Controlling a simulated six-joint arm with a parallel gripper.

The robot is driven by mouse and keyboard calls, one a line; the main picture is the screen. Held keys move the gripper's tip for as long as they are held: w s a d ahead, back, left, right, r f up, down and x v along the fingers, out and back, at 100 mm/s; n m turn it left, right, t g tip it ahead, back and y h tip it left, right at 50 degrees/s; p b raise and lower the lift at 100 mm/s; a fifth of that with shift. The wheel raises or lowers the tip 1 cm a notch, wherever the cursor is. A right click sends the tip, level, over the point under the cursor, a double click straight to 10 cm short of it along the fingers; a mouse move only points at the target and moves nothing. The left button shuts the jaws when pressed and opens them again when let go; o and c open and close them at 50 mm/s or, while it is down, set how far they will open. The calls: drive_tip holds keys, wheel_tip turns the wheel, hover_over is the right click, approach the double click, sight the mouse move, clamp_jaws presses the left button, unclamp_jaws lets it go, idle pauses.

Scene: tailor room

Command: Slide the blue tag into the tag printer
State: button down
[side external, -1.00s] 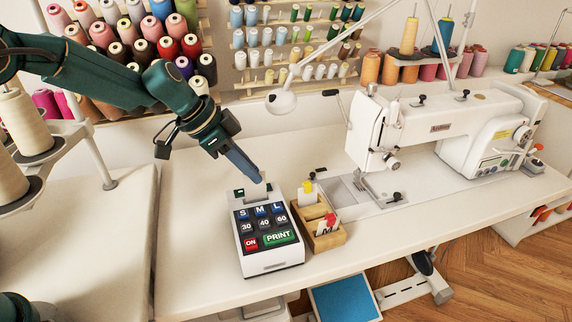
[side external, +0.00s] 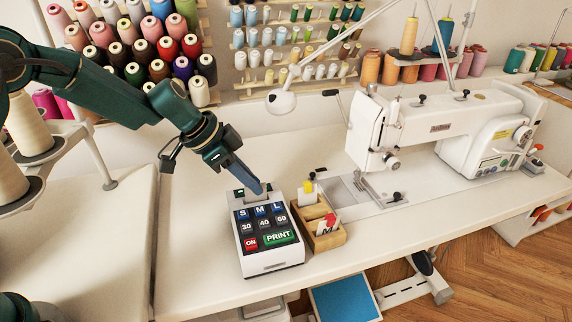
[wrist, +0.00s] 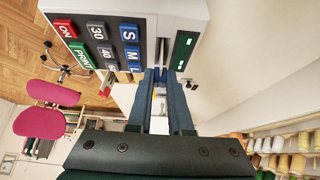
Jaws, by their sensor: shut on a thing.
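The tag printer (side external: 243,262) stands on the white table, a white box with blue, grey, red and green keys. Its top slot faces my fingertips in the wrist view, where the printer (wrist: 192,22) fills the top. My gripper (side external: 259,189) points down at the printer's back edge, just over the slot area. In the wrist view my gripper (wrist: 160,76) is shut on the blue tag (wrist: 160,90), of which only a small blue and pale part shows between the fingers. Whether the tag's edge is inside the slot cannot be told.
A wooden tag box (side external: 325,240) with a yellow-topped tag (side external: 307,187) and a red-marked tag (side external: 328,222) stands right of the printer. The white sewing machine (side external: 440,125) is further right. Thread racks stand behind. Table left of the printer is clear.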

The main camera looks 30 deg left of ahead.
drive_tip(key=shift+f, duration=0.6)
drive_tip(key=shift+f, duration=0.1)
drive_tip(key=c, duration=0.8)
unclamp_jaws()
drive_tip(key=shift+o, duration=0.2)
drive_tip(key=shift+v, duration=2.6)
